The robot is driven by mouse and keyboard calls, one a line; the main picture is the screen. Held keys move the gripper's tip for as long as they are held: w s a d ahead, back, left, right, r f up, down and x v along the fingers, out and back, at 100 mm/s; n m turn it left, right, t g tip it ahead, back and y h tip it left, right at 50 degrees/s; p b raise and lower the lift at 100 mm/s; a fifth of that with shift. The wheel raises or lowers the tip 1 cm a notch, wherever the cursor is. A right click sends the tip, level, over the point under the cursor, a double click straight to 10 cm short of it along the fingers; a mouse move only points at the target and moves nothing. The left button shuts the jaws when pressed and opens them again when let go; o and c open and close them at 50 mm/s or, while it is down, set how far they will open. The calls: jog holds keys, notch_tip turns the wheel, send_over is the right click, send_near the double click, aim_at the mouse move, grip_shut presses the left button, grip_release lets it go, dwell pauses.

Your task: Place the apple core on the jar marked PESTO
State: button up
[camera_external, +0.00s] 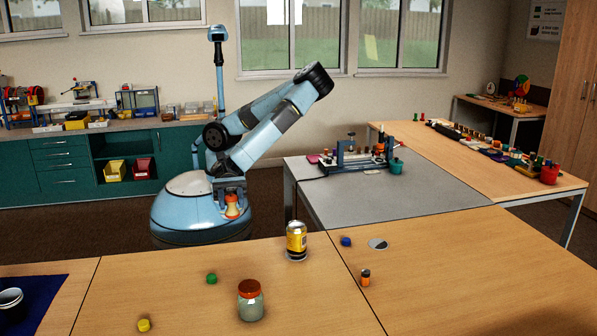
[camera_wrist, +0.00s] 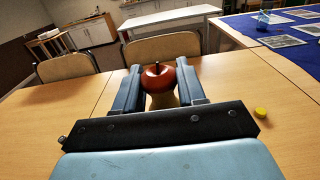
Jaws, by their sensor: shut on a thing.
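My gripper (camera_external: 231,194) is shut on the apple core (camera_external: 232,209), which has a red top and a pale, narrow middle. In the wrist view the apple core (camera_wrist: 158,78) sits upright between the two fingers of my gripper (camera_wrist: 160,88). In the outside view it hangs in front of my base, behind the far edge of the near table. A glass jar (camera_external: 251,306) with a brown-orange lid and pale green contents stands on the near table, towards the camera and apart from my gripper. I cannot read any label on it. The jar does not show in the wrist view.
A green cap (camera_external: 211,278), a yellow cap (camera_external: 144,325), a blue cap (camera_external: 346,241) and a small orange-black item (camera_external: 365,277) lie around the jar.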

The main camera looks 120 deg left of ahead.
jog(key=w+d+f, duration=0.2)
jog(key=w+f, duration=0.1)
jog(key=w+d+f, duration=0.3)
jog(key=w, duration=0.1)
jog(key=w+d+f, duration=0.2)
jog(key=w, duration=0.1)
jog(key=shift+w+d+f, duration=0.3)
jog(key=shift+d+f, duration=0.05)
jog(key=shift+f, duration=0.05)
jog(key=shift+w+d+f, duration=0.15)
jog(key=shift+w+f, duration=0.05)
jog(key=shift+f, duration=0.15)
jog(key=shift+w+f, duration=0.15)
jog(key=shift+f, duration=1.55)
jog(key=o, duration=1)
jog(key=shift+f, duration=0.1)
